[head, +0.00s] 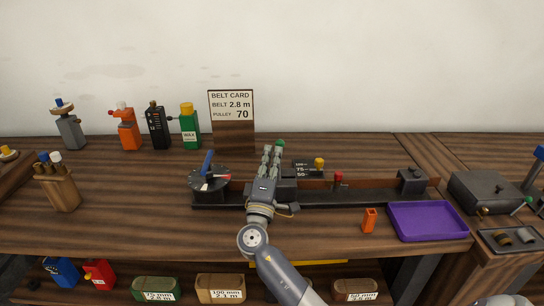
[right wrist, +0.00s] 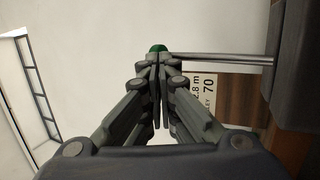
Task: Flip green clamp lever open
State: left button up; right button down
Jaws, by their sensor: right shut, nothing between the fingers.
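The green clamp lever shows as a green knob (head: 280,143) just past the fingertips of my right gripper (head: 271,152). In the right wrist view the green knob (right wrist: 157,48) sits at the tips of my right gripper (right wrist: 158,64), partly hidden by them. A thin metal rod (right wrist: 220,58) runs from there to a dark block (right wrist: 298,65). My right gripper is shut with nothing held; I cannot tell whether it touches the knob. The lever's base is hidden behind the gripper in the head view.
The dark bench fixture (head: 345,197) has a blue-handled dial (head: 208,178) at left and red and yellow knobs at right. A purple tray (head: 428,220) and orange block (head: 369,220) lie in front. The belt card (head: 231,105) stands behind. Several bottles stand at back left.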

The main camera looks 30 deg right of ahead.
jog(key=w+g+y+p, duration=0.1)
jog(key=p, duration=0.1)
jog(key=w+d+y+p, duration=0.1)
jog(key=p, duration=0.2)
jog(key=shift+n+g, duration=0.4)
